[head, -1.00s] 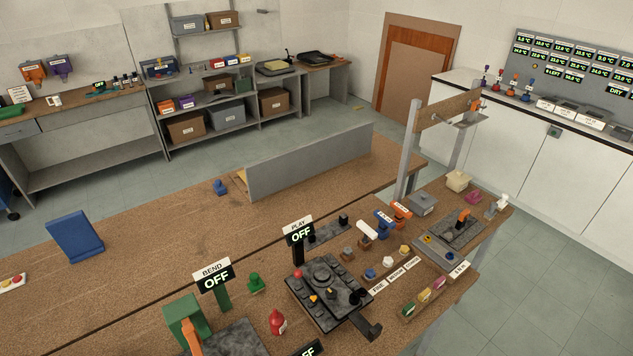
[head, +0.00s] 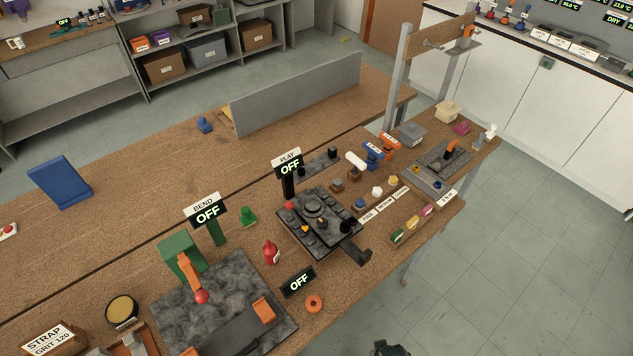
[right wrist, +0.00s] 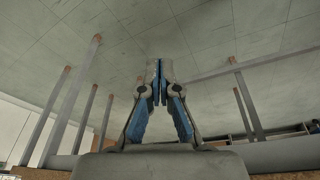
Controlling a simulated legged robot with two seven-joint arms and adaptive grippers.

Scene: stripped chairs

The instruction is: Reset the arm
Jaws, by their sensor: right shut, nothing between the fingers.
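My right gripper (right wrist: 157,85) is in the middle of the right wrist view, pointing up the picture. Its two blue-and-grey fingers meet at the tips, shut with nothing between them. No object touches it there. In the head view a small dark piece, perhaps part of my arm, shows at the bottom edge right of the bench; no gripper fingers can be made out. My left gripper is not in view.
The brown workbench (head: 130,232) carries a black device (head: 318,222) with a PLAY sign, a green BEND device (head: 180,256), a red bottle (head: 270,252) and an orange ring (head: 314,303). A grey panel (head: 300,95) stands behind. Tiled floor at right is clear.

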